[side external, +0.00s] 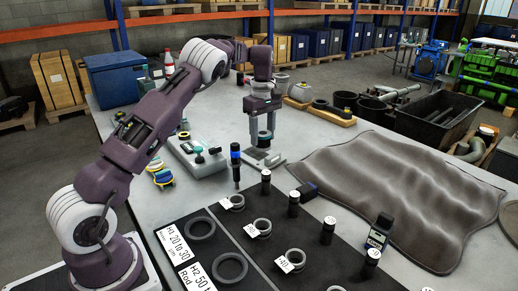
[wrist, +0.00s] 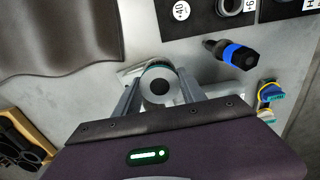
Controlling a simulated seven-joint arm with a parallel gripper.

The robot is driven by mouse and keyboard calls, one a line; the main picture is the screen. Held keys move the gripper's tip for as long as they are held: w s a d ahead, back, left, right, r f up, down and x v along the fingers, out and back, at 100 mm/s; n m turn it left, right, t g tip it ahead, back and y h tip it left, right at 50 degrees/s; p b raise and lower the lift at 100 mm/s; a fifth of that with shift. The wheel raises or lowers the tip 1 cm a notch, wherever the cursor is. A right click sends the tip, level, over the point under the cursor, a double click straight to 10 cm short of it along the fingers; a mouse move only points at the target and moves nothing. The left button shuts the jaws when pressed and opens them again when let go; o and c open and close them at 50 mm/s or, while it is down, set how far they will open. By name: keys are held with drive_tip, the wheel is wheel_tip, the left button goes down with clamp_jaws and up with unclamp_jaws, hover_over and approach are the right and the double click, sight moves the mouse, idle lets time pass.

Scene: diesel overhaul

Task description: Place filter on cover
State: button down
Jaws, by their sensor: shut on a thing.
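My gripper (side external: 262,138) points down over the table and is shut on the filter, a short round part. In the wrist view the filter (wrist: 160,86) shows as a pale grey disc with a dark centre hole and a dark teal edge, between the two fingers (wrist: 159,98). In the side view the filter (side external: 264,136) is partly hidden by the fingers. A flat grey plate, probably the cover (side external: 262,158), lies on the table below my gripper. The wrist view shows only a corner of it (wrist: 128,76) behind the filter. I cannot tell whether filter and plate touch.
A black-and-blue tool (side external: 236,165) stands close to the plate's left. A grey device (side external: 195,158) lies further left. Black mats with rings and dark cylinders (side external: 293,204) fill the front. A rumpled dark mat (side external: 400,190) covers the right. A wooden tray (side external: 332,115) lies behind.

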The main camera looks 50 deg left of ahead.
drive_tip(key=shift+w+a+f+n, duration=0.1)
drive_tip(key=shift+w+a+n, duration=0.2)
drive_tip(key=shift+a+n, duration=0.7)
drive_tip(key=shift+w+a+f+n, duration=0.15)
drive_tip(key=shift+w+a+n, duration=0.2)
drive_tip(key=shift+a+n, duration=0.65)
drive_tip(key=shift+w+a+f+n, duration=0.1)
drive_tip(key=shift+w+a+n, duration=0.2)
drive_tip(key=shift+a+n, duration=0.7)
drive_tip(key=shift+d+n, duration=0.2)
drive_tip(key=shift+n, duration=0.1)
hover_over(257, 162)
wheel_tip(257, 162, down, 8)
drive_tip(key=shift+a+f, duration=0.1)
drive_tip(key=c, duration=0.7)
unclamp_jaws()
drive_tip(key=shift+f, duration=0.1)
drive_tip(key=shift+o, duration=0.2)
